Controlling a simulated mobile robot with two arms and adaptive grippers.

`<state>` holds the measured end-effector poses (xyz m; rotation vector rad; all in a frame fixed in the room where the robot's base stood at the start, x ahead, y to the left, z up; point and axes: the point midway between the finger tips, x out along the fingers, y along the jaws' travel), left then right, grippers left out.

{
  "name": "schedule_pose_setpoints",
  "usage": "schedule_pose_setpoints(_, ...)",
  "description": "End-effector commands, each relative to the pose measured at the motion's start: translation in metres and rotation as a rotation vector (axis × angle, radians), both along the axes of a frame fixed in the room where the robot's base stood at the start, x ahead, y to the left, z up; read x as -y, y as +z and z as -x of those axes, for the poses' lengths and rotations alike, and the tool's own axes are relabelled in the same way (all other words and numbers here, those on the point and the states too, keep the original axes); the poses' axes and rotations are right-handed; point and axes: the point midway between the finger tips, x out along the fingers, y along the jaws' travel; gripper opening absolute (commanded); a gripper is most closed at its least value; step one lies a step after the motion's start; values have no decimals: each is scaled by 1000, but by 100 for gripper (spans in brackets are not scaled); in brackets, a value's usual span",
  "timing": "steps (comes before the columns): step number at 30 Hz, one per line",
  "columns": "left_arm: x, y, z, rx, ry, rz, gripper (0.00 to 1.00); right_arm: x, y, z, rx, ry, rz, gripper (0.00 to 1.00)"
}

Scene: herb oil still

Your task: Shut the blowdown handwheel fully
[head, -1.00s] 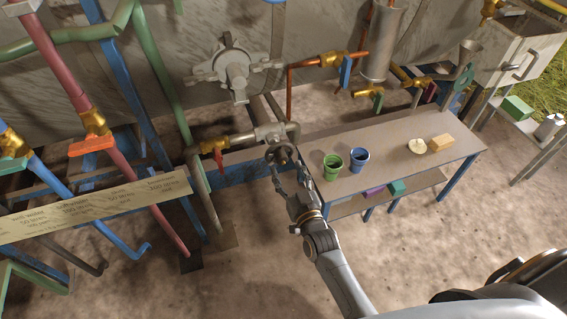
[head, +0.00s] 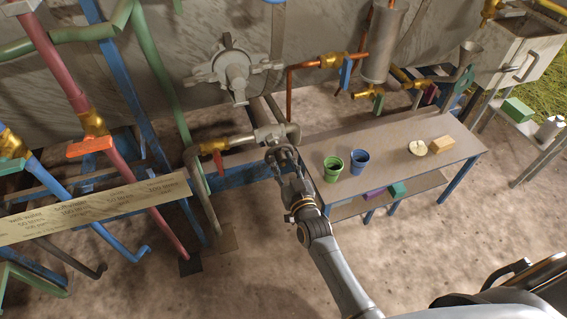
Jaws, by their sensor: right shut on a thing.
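The blowdown handwheel (head: 282,153) is a small dark round wheel below a grey valve body (head: 272,134) on a pipe, left of the table. My right gripper (head: 284,164) comes up from below and is shut on the handwheel. Its fingers hide part of the rim, so how far the wheel is turned cannot be told. My left gripper is not in view.
A red-handled valve (head: 219,160) is left of the handwheel.

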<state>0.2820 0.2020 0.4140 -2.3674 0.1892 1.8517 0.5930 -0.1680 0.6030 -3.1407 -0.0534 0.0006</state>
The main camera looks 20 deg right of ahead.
Motion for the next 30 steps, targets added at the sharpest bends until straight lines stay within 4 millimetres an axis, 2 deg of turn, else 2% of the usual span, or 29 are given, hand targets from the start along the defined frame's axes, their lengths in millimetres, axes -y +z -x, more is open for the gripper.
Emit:
schedule_pose_setpoints(8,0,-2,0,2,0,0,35,0,1,0,-2,0,-50,1)
schedule_pose_setpoints(11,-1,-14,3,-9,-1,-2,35,1,1,0,-3,0,-99,1)
schedule_pose_setpoints(21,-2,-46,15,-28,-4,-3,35,2,1,0,-14,0,-383,1)
schedule_pose_setpoints(30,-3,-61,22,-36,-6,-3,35,2,0,0,-23,0,-670,1)
